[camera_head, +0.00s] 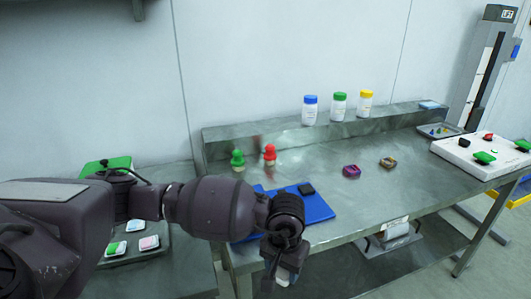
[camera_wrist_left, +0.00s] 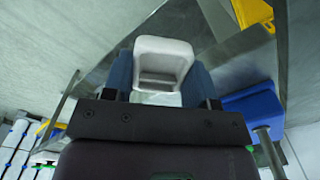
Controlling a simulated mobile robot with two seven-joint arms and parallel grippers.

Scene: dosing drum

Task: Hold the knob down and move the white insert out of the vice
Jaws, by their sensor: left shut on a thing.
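My left gripper (camera_head: 286,266) is low in front of the table edge in the head view, past the front corner of a blue mat. In the left wrist view its two blue-lined fingers (camera_wrist_left: 160,82) are shut on the white insert (camera_wrist_left: 164,50), a hollow piece with a rounded rim. The insert is held clear, with no vice around it in that view. I cannot make out the vice or its knob for certain in either view. A small black block (camera_head: 306,189) lies on the blue mat (camera_head: 316,207). My right gripper is not in view.
A green piece (camera_head: 237,159) and a red piece (camera_head: 270,154) stand behind the mat. Purple (camera_head: 351,171) and brown (camera_head: 388,162) items lie rightward. Several capped bottles stand on the back ledge. A white board (camera_head: 480,155) is far right. The table's middle is mostly clear.

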